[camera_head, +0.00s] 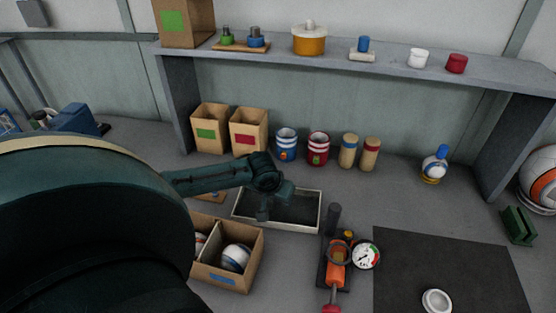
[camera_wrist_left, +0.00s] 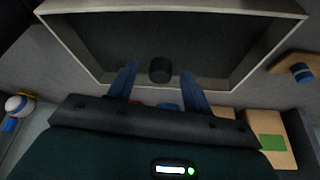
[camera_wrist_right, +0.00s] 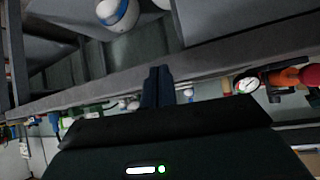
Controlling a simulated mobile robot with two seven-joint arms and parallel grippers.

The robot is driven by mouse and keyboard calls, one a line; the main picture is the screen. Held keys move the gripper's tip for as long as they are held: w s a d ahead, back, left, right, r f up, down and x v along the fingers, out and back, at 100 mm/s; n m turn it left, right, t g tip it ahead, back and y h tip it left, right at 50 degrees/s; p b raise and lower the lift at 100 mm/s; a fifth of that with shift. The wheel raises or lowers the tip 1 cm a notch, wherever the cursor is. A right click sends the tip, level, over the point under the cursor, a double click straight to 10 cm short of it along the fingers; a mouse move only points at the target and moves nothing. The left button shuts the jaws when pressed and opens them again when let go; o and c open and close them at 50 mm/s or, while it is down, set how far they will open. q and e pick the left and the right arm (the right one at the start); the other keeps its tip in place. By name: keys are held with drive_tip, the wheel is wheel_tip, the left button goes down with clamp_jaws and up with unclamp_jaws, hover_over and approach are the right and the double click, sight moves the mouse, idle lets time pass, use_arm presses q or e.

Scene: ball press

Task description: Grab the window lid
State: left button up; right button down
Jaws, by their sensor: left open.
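A pale-rimmed shallow box (camera_head: 319,212) with a dark interior stands at the middle of the table. I take the window lid to be its top, but a clear pane is hard to make out. The box also shows in the left wrist view (camera_wrist_left: 270,50), where a black knob (camera_wrist_left: 160,70) sits between my left fingertips. My left gripper (camera_head: 268,212) is over the box, open around the knob; contact does not show (camera_wrist_left: 160,80). My right gripper (camera_wrist_right: 158,88) shows only in its wrist view, with its fingers together and empty.
A divided cardboard box (camera_head: 252,262) with balls stands in front on the left. An orange pump-like device (camera_head: 336,270) with a gauge (camera_head: 366,256) stands to the right. Jars (camera_head: 318,148) and cartons (camera_head: 248,130) line the back under a shelf (camera_head: 400,72). A dark mat (camera_head: 440,260) lies at right.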

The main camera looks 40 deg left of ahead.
use_arm(q)
drive_tip(key=shift+w+f, duration=0.1)
drive_tip(key=shift+f, duration=0.1)
drive_tip(key=shift+c, duration=0.4)
drive_tip(key=c, duration=1)
drive_tip(key=shift+r, duration=0.1)
